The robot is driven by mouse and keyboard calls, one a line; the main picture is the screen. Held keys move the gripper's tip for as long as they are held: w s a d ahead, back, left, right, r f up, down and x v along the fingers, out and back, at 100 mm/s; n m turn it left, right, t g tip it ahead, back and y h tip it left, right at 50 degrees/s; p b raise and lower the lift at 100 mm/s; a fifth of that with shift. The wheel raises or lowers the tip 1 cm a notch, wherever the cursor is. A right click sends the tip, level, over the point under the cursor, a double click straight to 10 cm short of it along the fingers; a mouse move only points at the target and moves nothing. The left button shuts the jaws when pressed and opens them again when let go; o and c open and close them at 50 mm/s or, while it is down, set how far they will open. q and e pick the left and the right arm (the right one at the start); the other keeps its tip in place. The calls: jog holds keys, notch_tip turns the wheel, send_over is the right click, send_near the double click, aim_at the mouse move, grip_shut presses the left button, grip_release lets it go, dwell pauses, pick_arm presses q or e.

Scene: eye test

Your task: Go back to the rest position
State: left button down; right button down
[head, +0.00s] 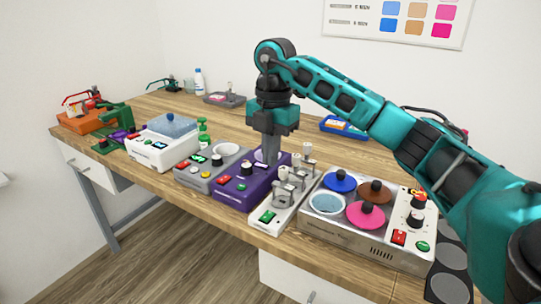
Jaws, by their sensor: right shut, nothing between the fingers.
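My right gripper (271,158) points straight down over the purple device (238,190) near the middle of the table. Its fingers are together with nothing between them. The fingertips are at or just above the back right of the purple device's top; I cannot tell whether they touch. My right arm comes in from the right edge and arches over the table. My left gripper is not in view.
The wooden table (330,162) carries a row of devices: a white box with blue lid (168,125), a grey unit (195,172), a white unit with metal posts (268,215), and a panel with coloured discs (366,214). A blue tray (334,126) lies behind.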

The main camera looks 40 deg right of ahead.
jog(key=shift+a, duration=0.1)
jog(key=s+a+f+n+y, duration=0.1)
jog(key=a+f+n+y, duration=0.15)
jog(key=a, duration=0.45)
jog(key=s+a+f+n+y, duration=0.1)
jog(key=a+f+n+y, duration=0.1)
jog(key=a+f+y, duration=0.35)
jog(key=s+a+r+m+t+y, duration=0.25)
jog(key=a+t+y, duration=0.25)
jog(key=a+y, duration=0.85)
jog(key=d+f+m+t+h, duration=0.5)
jog(key=f+m+t+h, duration=0.6)
jog(key=m+h, duration=0.4)
jog(key=s+d+f+m+g+h, duration=0.2)
jog(key=s+f+m, duration=0.1)
jog(key=s+f, duration=0.3)
jog(key=s+d+f+m+g+h, duration=0.3)
jog(key=s+f, duration=0.4)
jog(key=f, duration=0.1)
jog(key=shift+s+d+f+m, duration=0.15)
jog(key=shift+d+f+m, duration=0.05)
jog(key=shift+f+m, duration=0.2)
